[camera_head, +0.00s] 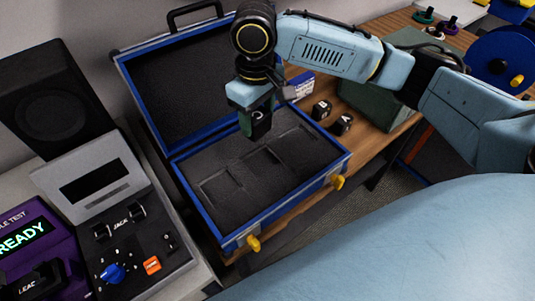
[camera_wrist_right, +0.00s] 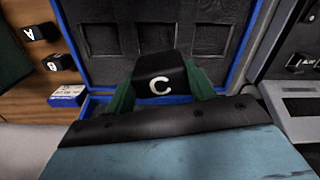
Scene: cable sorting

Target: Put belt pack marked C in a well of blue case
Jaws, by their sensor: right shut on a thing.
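The black belt pack marked C (camera_wrist_right: 160,82) shows its white letter in the right wrist view. My right gripper (camera_wrist_right: 163,88) is shut on it, with a dark green fingertip on each side. In the head view the right gripper (camera_head: 257,116) holds the pack above the open case, near its lid side, apart from the floor of the case. The blue case (camera_head: 291,207) has a dark foam insert with three wells, all looking empty: a near-left well (camera_head: 222,187), a middle well (camera_head: 262,165) and a far-right well (camera_head: 297,142), partly in shade. My left gripper is not in view.
Two other black packs, marked A (camera_wrist_right: 29,33) and B (camera_wrist_right: 58,63), lie on the wooden table right of the case in the head view. A small blue-and-white box (camera_head: 301,84) and a green box (camera_head: 376,107) are there. The raised lid (camera_head: 190,90) stands behind; a tester console (camera_head: 110,210) is left.

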